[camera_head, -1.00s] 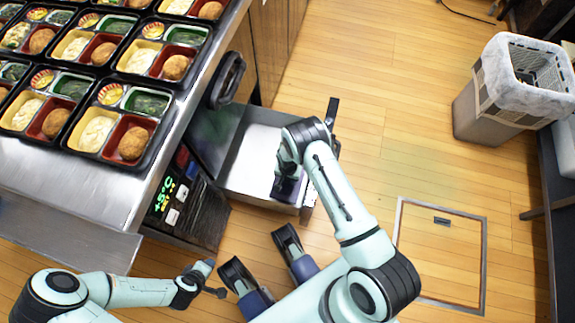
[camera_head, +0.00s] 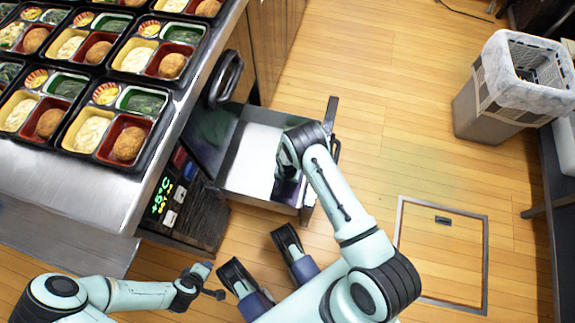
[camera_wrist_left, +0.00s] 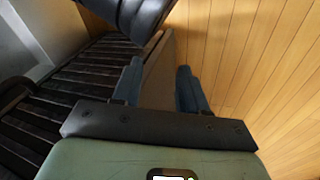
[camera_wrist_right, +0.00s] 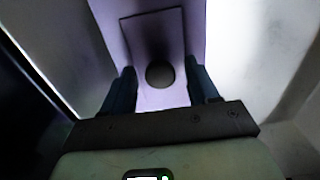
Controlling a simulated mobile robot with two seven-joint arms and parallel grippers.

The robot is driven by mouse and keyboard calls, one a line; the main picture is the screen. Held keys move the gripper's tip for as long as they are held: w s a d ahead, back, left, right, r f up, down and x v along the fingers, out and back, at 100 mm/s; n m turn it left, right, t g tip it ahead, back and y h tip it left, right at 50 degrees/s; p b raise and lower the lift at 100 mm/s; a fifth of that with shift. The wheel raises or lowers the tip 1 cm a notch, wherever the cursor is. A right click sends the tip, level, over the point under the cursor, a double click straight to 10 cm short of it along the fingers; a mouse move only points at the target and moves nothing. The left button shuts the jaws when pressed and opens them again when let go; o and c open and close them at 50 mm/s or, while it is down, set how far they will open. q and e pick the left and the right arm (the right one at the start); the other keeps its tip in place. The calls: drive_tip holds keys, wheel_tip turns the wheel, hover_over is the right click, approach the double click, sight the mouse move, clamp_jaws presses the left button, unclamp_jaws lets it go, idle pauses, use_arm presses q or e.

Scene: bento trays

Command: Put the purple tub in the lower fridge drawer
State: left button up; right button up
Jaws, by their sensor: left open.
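The lower fridge drawer (camera_head: 250,180) stands pulled out below the counter, with a bare pale floor. My right gripper (camera_head: 285,190) reaches down inside it, near its front panel. In the right wrist view the purple tub (camera_wrist_right: 135,28) fills the gap between the right gripper's fingers (camera_wrist_right: 162,75), and a dark round spot shows on its face. The fingers look shut on the tub's sides. In the head view my arm hides most of it. My left gripper (camera_head: 212,285) is open and empty at lower left, also seen in the left wrist view (camera_wrist_left: 160,80).
A steel counter (camera_head: 130,190) with several filled bento trays (camera_head: 140,165) lies at upper left. The fridge panel (camera_head: 165,190) shows a green temperature readout. A lined waste bin (camera_head: 485,115) stands at right. The wooden floor between is clear, with a hatch (camera_head: 440,265).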

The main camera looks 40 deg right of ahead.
use_arm(q)
drive_tip(key=shift+r, duration=0.1)
use_arm(e)
drive_tip(key=shift+r, duration=0.3)
use_arm(q)
drive_tip(key=s+d+r+g+p, duration=0.1)
drive_tip(key=s+d+r+p, duration=0.1)
drive_tip(key=s+r+p, duration=0.1)
drive_tip(key=shift+s+d+r+h+p, duration=0.3)
drive_tip(key=shift+s+d+r+h, duration=0.15)
drive_tip(key=shift+s, duration=0.3)
use_arm(e)
wheel_tip(320, 180, up, 12)
drive_tip(key=shift+f, duration=0.15)
use_arm(q)
drive_tip(key=shift+r, duration=0.15)
